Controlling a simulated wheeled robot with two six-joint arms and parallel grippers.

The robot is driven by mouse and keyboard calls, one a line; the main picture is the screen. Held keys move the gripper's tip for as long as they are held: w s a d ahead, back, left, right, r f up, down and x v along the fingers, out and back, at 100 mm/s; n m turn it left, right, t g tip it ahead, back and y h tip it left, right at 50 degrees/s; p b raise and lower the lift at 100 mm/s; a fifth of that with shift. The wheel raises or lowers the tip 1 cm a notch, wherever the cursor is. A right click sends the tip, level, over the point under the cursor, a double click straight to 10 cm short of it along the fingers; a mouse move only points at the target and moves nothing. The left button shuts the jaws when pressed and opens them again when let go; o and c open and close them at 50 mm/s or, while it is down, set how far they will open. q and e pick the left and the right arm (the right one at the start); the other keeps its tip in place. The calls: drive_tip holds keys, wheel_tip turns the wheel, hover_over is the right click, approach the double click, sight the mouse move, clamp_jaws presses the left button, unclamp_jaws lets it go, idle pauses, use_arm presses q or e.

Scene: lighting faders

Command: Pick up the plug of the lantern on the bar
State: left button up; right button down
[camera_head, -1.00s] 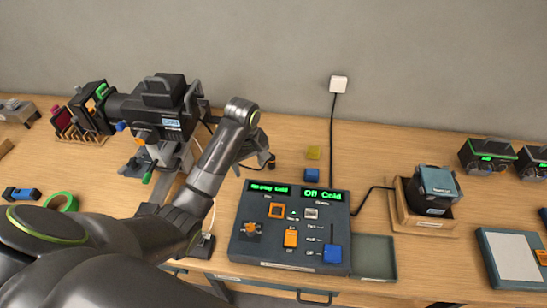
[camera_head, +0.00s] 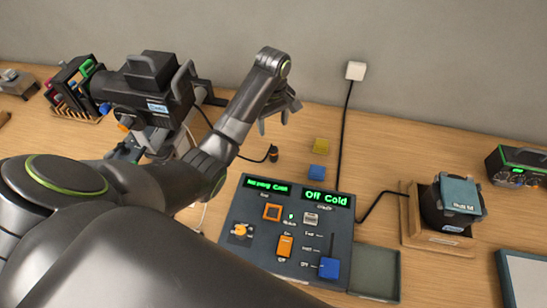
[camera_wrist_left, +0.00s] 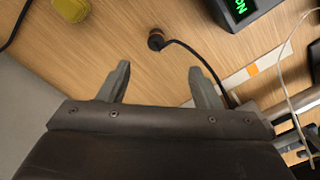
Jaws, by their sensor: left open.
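The lantern (camera_head: 150,88) is a black stage light at the left, with a black cable running from it. The cable ends in a small dark plug (camera_head: 273,153) with an orange band, lying on the wooden table behind the console. In the left wrist view the plug (camera_wrist_left: 156,40) lies beyond the fingertips, roughly centred between them. My left gripper (camera_head: 278,118) is open and empty, and appears just above the plug in the head view, apart from it. The left wrist view shows both fingers (camera_wrist_left: 159,68) spread. My right gripper is in no view.
A control console (camera_head: 288,240) with green displays stands in front of the plug. A yellow block (camera_head: 321,146) and a blue block (camera_head: 318,173) lie to its right. A white wall socket (camera_head: 356,70) has a black cable. A lamp (camera_head: 458,200) sits on a wooden stand at right.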

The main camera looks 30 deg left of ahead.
use_arm(q)
drive_tip(key=b, duration=0.6)
hover_over(274, 148)
drive_tip(key=f, duration=0.6)
drive_tip(key=shift+s+d+f, duration=0.1)
drive_tip(key=shift+s+f, duration=0.25)
drive_tip(key=shift+f, duration=0.05)
wheel_tip(274, 148, down, 2)
drive_tip(key=shift+w+f+p, duration=0.1)
drive_tip(key=shift+f+p, duration=0.05)
drive_tip(key=shift+p, duration=0.2)
drive_tip(key=shift+f, duration=0.25)
drive_tip(key=shift+w+f+p, duration=0.2)
drive_tip(key=shift+f+p, duration=0.45)
drive_tip(key=shift+f, duration=1.7)
drive_tip(key=c, duration=1.1)
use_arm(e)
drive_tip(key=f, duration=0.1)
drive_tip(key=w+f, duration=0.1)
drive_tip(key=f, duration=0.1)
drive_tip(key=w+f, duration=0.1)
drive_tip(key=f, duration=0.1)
use_arm(q)
drive_tip(key=shift+r, duration=0.15)
